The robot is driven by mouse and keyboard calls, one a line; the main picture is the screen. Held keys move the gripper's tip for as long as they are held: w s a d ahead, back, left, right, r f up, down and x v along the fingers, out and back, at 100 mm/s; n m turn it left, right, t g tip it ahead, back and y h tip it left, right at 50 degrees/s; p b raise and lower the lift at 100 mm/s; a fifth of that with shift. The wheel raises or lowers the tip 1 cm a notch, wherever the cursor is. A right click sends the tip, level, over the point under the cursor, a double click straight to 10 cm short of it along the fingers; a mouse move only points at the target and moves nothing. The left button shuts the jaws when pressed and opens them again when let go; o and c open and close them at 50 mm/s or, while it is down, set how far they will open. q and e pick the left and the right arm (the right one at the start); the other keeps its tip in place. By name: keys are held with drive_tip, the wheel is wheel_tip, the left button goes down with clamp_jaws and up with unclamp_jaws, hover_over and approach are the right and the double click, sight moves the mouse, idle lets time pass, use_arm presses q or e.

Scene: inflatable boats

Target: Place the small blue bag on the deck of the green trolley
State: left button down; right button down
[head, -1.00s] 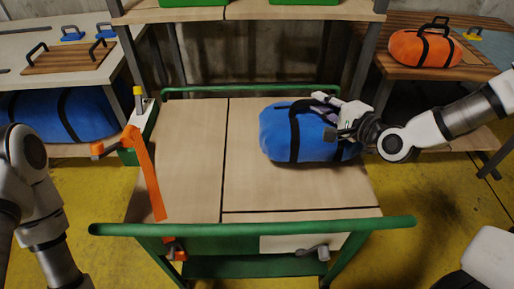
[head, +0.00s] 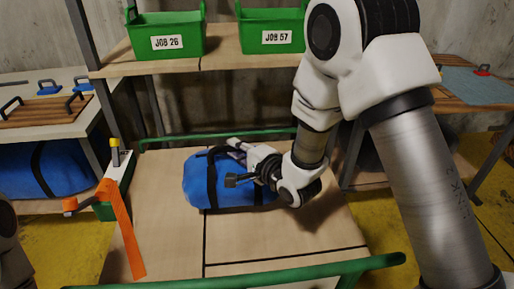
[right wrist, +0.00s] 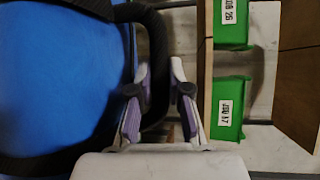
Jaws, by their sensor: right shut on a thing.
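The small blue bag (head: 228,187) with black straps is over the rear part of the wooden deck (head: 270,240) of the green trolley, across the deck's lengthwise seam. I cannot tell whether it rests there or hangs just above it. My right gripper (head: 240,163) reaches it from the right and is shut on its black handle. In the right wrist view, the handle (right wrist: 158,40) runs down between the fingers (right wrist: 160,105), and the bag's blue side (right wrist: 55,75) fills the left. My left gripper is out of view.
The green push bar (head: 300,273) crosses the front. Shelves with green bins (head: 167,37) rise behind. A larger blue bag (head: 45,168) lies under the left table.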

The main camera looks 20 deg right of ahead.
sight(235, 162)
drive_tip(key=shift+w+a, duration=0.15)
drive_tip(key=shift+a, duration=0.2)
drive_tip(key=shift+f, duration=0.2)
wheel_tip(235, 162, down, 3)
drive_tip(key=shift+f, duration=0.1)
drive_tip(key=c, duration=1.1)
unclamp_jaws()
drive_tip(key=b+v, duration=0.1)
drive_tip(key=v, duration=0.6)
drive_tip(key=shift+s+d, duration=0.1)
drive_tip(key=shift+s, duration=0.3)
drive_tip(key=p+v, duration=0.4)
drive_tip(key=p, duration=0.5)
drive_tip(key=shift+s+d, duration=0.1)
drive_tip(key=shift+s, duration=0.05)
